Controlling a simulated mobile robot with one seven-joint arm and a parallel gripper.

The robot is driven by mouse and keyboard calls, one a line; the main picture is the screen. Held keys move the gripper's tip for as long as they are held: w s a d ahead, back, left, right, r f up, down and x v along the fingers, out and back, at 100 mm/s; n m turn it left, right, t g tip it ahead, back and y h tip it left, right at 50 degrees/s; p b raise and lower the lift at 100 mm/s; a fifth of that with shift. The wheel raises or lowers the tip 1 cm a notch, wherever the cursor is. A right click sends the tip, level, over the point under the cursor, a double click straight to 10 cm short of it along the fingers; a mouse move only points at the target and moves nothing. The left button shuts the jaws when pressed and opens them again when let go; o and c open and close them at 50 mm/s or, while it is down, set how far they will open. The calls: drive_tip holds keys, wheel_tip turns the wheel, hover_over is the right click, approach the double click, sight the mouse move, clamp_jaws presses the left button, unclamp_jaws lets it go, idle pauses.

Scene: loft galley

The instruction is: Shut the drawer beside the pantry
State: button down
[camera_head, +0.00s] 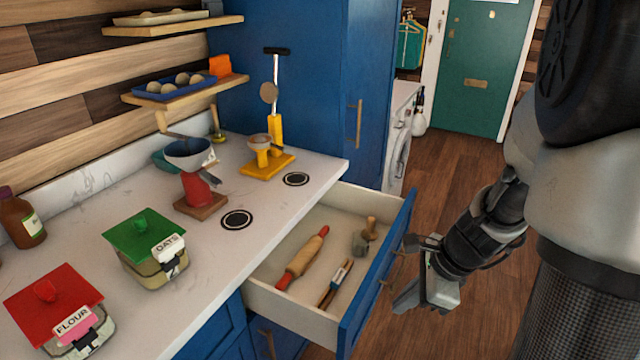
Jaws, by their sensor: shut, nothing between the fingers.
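The drawer (377,262) beside the tall blue pantry (365,110) stands pulled out from under the white counter. It has a blue front, a pale inside and a bar handle. Inside lie a rolling pin (304,260) with red handles, a thin wooden utensil (336,284) and a wooden-handled tool (363,238). My gripper (402,308) is shut and empty, pointing down and left, just outside the drawer front at its right. In this view it is close to the handle, but I cannot tell whether it touches.
The white counter (110,205) carries a flour box (55,295), an oats box (143,245), a red-based scale (197,190) and a yellow stand (268,163). Wooden floor (440,140) lies open right of the drawer, towards the green door (483,65).

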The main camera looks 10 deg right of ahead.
drive_tip(key=w+a+f+m+b, duration=0.1)
drive_tip(key=a+f+b, duration=0.1)
drive_tip(key=f, duration=0.5)
drive_tip(key=w+a+f+m+b, duration=0.2)
drive_tip(key=a+f, duration=0.1)
drive_tip(key=f, duration=0.4)
drive_tip(key=shift+w+a+f+b, duration=0.2)
drive_tip(key=shift+w+b, duration=0.1)
